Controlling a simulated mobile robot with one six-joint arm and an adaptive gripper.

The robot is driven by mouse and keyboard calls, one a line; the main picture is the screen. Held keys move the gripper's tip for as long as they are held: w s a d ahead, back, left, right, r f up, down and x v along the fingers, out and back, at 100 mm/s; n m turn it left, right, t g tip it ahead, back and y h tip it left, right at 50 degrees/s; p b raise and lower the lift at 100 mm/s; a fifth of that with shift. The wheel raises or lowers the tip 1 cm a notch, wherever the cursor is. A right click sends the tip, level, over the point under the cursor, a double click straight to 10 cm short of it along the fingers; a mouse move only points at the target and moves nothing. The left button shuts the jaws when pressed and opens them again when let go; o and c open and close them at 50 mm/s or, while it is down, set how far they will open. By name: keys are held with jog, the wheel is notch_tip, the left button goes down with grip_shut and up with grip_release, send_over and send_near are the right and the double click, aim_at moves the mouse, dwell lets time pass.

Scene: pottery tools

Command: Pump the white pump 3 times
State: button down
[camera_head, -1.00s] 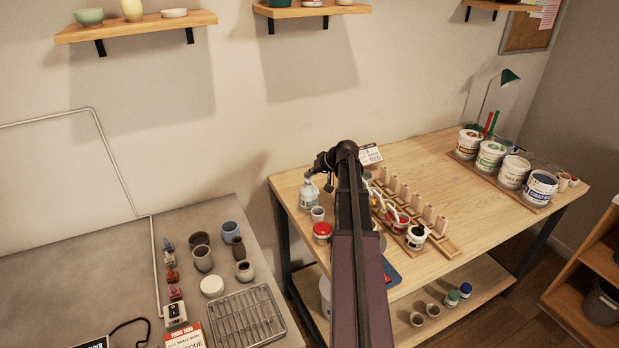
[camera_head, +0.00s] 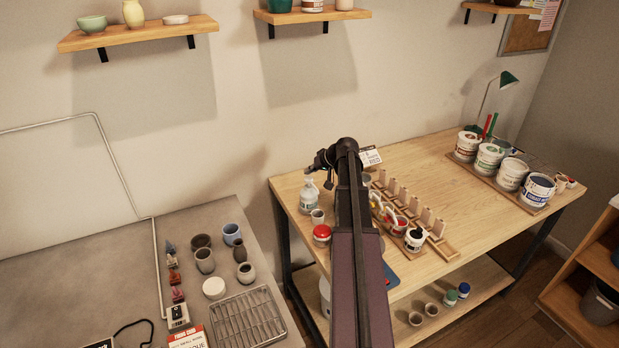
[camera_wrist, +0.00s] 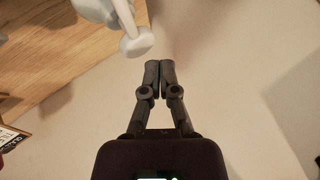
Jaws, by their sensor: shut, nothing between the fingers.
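The white pump (camera_head: 308,180) tops a pale, translucent bottle (camera_head: 309,199) that stands upright near the left back corner of the wooden table (camera_head: 435,180). In the wrist view, a white rounded end of the pump (camera_wrist: 137,42) shows at the top, with part of the pale bottle (camera_wrist: 92,9) beside it. My gripper (camera_wrist: 159,64) is shut and empty, its two fingertips together. In that picture the fingertips lie just below and right of the pump's end, with a gap between. In the head view my gripper is small and dark, close above the bottle.
A cup (camera_head: 318,216) and a red-lidded jar (camera_head: 321,234) stand near the bottle. A wooden rack (camera_head: 426,233) and small jars lie right of my arm. Large glaze tubs (camera_head: 511,174) stand at the far right. The table's middle is clear.

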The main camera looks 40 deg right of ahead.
aim_at(309, 179)
jog(key=shift+r+p, duration=1.8)
jog(key=shift+r, duration=0.35)
jog(key=shift+a, duration=0.1)
jog(key=s+a+f+n+g+b, duration=0.1)
jog(key=s+a+f+g, duration=0.15)
jog(key=a, duration=1.05)
jog(key=s+a+f+n+g+b, duration=0.1)
jog(key=a+f+n+g, duration=0.15)
jog(key=a, duration=1.05)
jog(key=s+a+f+g+h+b, duration=0.1)
jog(key=s+a+f, duration=0.1)
jog(key=s+a, duration=0.4)
jog(key=s+a+f+n+g+h, duration=0.1)
jog(key=s+a+f+g+h, duration=0.1)
jog(key=s+a, duration=0.5)
jog(key=a, duration=0.4)
jog(key=shift+a+f+g+b, duration=0.2)
jog(key=shift+a+g+b, duration=0.1)
jog(key=shift+b, duration=0.05)
